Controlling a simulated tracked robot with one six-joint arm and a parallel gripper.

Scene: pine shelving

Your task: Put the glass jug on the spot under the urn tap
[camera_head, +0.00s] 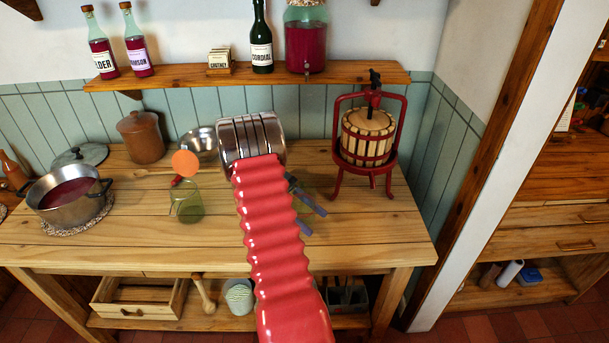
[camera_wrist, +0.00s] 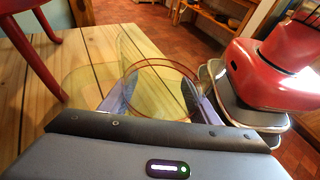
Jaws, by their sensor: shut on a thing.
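The see-through glass jug (camera_wrist: 158,92) is between the two fingers of my gripper (camera_wrist: 162,98) in the wrist view, its round rim facing the camera. My gripper is shut on it. In the head view my gripper (camera_head: 306,196) is over the right half of the table, left of the red press; the jug hardly shows there. The urn (camera_head: 305,40), a glass jar of dark red liquid with a small tap low on its front, stands on the wall shelf. I cannot make out a marked spot under its tap; my wrist hides part of that area.
A red fruit press (camera_head: 369,140) stands at the table's right. A greenish clear vessel (camera_head: 187,208) with an orange disc (camera_head: 185,163) above it, a steel bowl (camera_head: 201,140), a brown crock (camera_head: 140,137) and a pot (camera_head: 65,195) are at left. Bottles line the shelf (camera_head: 185,78).

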